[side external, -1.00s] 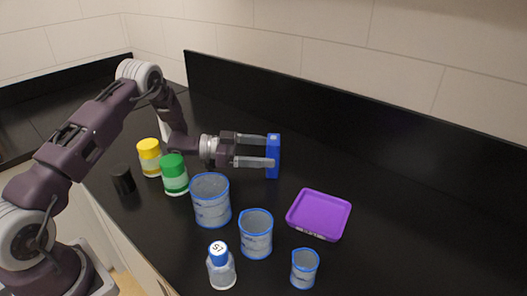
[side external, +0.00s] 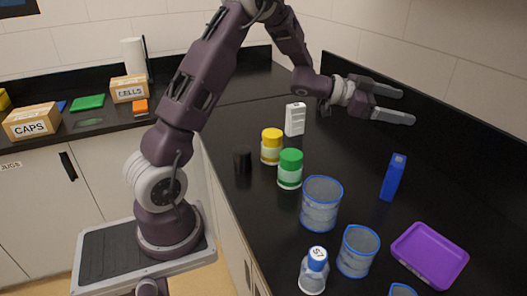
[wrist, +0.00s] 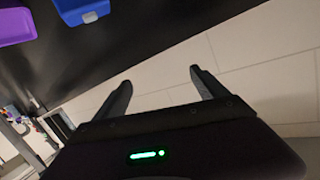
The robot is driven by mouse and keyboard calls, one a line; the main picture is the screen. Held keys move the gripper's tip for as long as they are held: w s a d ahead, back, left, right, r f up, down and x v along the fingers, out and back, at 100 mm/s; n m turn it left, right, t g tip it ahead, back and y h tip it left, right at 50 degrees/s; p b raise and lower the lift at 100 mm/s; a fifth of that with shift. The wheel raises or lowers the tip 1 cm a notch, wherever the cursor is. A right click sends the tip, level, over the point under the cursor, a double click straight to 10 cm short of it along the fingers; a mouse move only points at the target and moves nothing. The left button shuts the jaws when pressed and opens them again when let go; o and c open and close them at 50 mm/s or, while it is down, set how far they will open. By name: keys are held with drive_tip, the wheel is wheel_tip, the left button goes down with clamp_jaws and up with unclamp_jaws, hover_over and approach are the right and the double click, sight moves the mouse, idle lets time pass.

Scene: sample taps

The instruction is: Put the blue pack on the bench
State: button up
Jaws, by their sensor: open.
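The blue pack (side external: 393,177) stands upright on the black bench (side external: 345,160), near the back panel, in the side external view. It also shows in part at the top of the wrist view (wrist: 82,8). My gripper (side external: 406,107) is open and empty, raised above the pack and apart from it. Its two spread fingers also show in the wrist view (wrist: 160,79), with nothing between them.
A purple tray (side external: 430,255) lies in front of the pack. Blue-rimmed beakers (side external: 321,203), a blue-capped bottle (side external: 313,272), green-lidded (side external: 290,168) and yellow-lidded jars (side external: 272,146), a black cup (side external: 243,160) and a white box (side external: 295,119) stand to the left.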

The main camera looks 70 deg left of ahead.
wheel_tip(320, 180, up, 7)
drive_tip(key=s+a+n+y, duration=0.1)
drive_tip(key=s+n+y, duration=0.1)
drive_tip(key=y, duration=0.2)
drive_tip(key=s+r+n+g+y, duration=0.25)
drive_tip(key=s+n+y, duration=0.25)
drive_tip(key=s, duration=0.9)
drive_tip(key=s+d+f+g, duration=0.2)
drive_tip(key=s+d, duration=0.1)
drive_tip(key=s, duration=0.5)
drive_tip(key=s+d+f+g+h, duration=0.1)
drive_tip(key=s+d+f+g, duration=0.1)
drive_tip(key=s, duration=0.6)
drive_tip(key=s+d+f+g+h, duration=0.1)
drive_tip(key=s+d+f+g, duration=0.1)
drive_tip(key=s, duration=0.7)
wheel_tip(320, 180, down, 2)
drive_tip(key=shift+d+f+n, duration=0.1)
drive_tip(key=shift+d+n, duration=0.2)
drive_tip(key=shift+d, duration=0.6)
